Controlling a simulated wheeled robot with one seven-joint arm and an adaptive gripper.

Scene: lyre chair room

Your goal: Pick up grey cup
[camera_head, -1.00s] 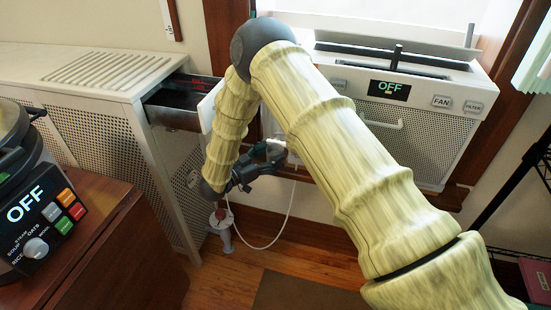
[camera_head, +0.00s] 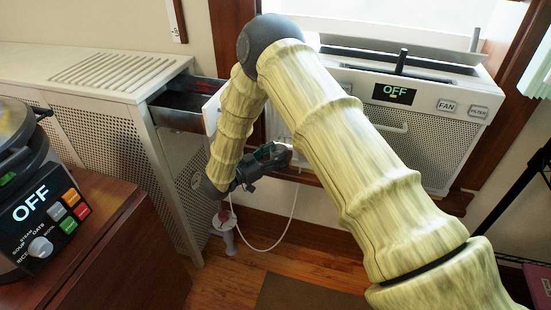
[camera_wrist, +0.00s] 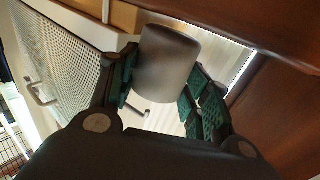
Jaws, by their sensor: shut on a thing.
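The grey cup (camera_wrist: 167,63) is a plain, rounded cylinder in the middle of the wrist view. My gripper (camera_wrist: 165,80) is shut on it, with a green-padded finger against each side. In the head view my gripper (camera_head: 276,156) is low beside the white unit under the window, below the bend of my arm. The cup is hard to make out there, largely hidden by the fingers and arm.
An open drawer (camera_head: 183,108) juts from the white perforated cabinet (camera_head: 98,135) at left. The window unit (camera_head: 420,140) stands behind my arm. A cooker (camera_head: 35,215) sits on a brown cabinet (camera_head: 100,235). A white cord (camera_head: 288,230) hangs below my gripper.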

